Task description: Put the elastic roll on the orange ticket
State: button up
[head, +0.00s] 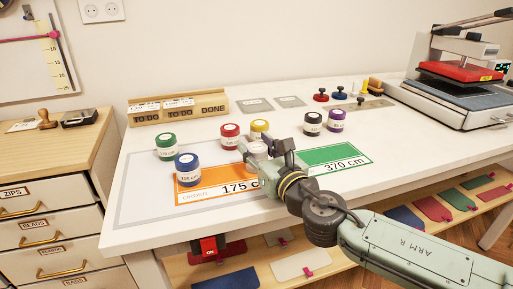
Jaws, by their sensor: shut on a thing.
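The orange ticket (207,189), marked 175 cm, lies on the white table. My gripper (259,150) is over its right part, shut on a pale roll (257,148). The fingers hide much of this roll, so I cannot tell its label or whether it touches the ticket. A blue roll (187,171) stands upright at the ticket's left end. Other upright rolls are green (166,149), red (230,140), yellow (260,127), black (312,126) and purple (336,124). Which one is the elastic roll is not readable.
A green ticket (340,156), marked 370 cm, lies right of my gripper. The red and yellow rolls stand close behind it. A wooden TO DO/DONE rack (180,112) is at the back left, a heat press (460,80) at the right. The table's right front is clear.

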aim_at(263, 155)
jog(key=o, duration=1.1)
jog(key=shift+r+p, duration=0.15)
jog(key=shift+p, duration=0.15)
jog(key=b+v, duration=0.1)
jog(key=v, duration=0.1)
jog(key=b+v, duration=0.2)
jog(key=v, duration=0.1)
jog(key=f+b+v, duration=0.1)
jog(key=v, duration=0.1)
jog(key=shift+s+d, duration=0.25)
jog(key=b+v, duration=0.1)
jog(key=b, duration=0.3)
jog(key=shift+s+d+r, duration=0.1)
jog(key=shift+s+d, duration=0.05)
jog(key=shift+s, duration=0.2)
jog(key=shift+s+d+r+b, duration=0.25)
jog(key=shift+s+b, duration=0.1)
jog(key=shift+s, duration=0.25)
jog(key=shift+s+d+r+b, duration=0.15)
jog(key=shift+s+d+b, duration=0.15)
jog(key=shift+s, duration=0.3)
jog(key=shift+a, duration=0.1)
